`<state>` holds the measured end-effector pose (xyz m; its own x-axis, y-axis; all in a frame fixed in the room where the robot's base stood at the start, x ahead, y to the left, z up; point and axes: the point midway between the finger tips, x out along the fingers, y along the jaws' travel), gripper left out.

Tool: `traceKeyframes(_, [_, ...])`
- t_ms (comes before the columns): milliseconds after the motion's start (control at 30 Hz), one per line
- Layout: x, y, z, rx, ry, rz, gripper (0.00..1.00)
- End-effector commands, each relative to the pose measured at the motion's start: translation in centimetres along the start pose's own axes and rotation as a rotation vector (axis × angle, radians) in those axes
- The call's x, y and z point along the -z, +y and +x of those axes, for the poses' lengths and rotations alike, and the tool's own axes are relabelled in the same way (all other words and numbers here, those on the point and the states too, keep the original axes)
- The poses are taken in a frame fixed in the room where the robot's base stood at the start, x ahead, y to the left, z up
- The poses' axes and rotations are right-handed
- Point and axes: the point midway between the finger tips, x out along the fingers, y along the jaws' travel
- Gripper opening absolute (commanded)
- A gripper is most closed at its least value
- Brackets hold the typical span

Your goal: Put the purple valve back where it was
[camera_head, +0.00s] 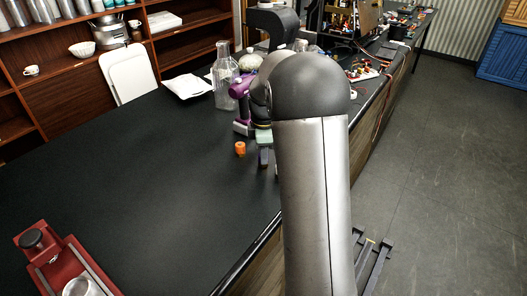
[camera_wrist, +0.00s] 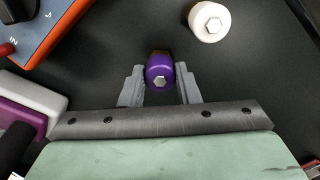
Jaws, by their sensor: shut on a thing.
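The purple valve (camera_wrist: 159,75), a short round knob with a pale hexagonal centre, sits between the two grey fingers of my gripper (camera_wrist: 160,86) in the wrist view. The fingers are shut on its sides. A small brownish part shows just behind it; I cannot tell whether the valve touches anything below. In the head view my gripper (camera_head: 264,158) is over the dark table, partly behind my arm, and the purple valve cannot be made out there. A white valve (camera_wrist: 209,22) of similar shape lies apart, above and right, in the wrist view.
An orange and blue unit (camera_wrist: 48,28) marked "IN" is at upper left in the wrist view. In the head view an orange cylinder (camera_head: 240,148), a purple tool (camera_head: 241,88) and a glass bottle (camera_head: 226,75) stand near my gripper. The table's left middle is clear.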

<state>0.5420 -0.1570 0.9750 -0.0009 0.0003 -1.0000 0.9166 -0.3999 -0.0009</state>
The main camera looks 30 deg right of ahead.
Motion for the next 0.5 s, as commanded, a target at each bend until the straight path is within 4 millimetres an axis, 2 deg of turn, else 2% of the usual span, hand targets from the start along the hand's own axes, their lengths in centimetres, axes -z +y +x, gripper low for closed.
traceKeyframes(333, [0.01,0.0,0.42,-0.001,0.0,-0.001,0.0])
traceKeyframes(367, [0.02,-0.01,0.36,-0.001,0.0,-0.001,0.35])
traceKeyframes(400, [0.02,-0.01,0.32,-0.001,0.0,-0.001,0.46])
traceKeyframes(433, [0.02,-0.01,0.31,-0.001,0.0,-0.001,0.51])
traceKeyframes(500, [0.02,-0.01,0.31,-0.001,0.0,-0.001,0.51])
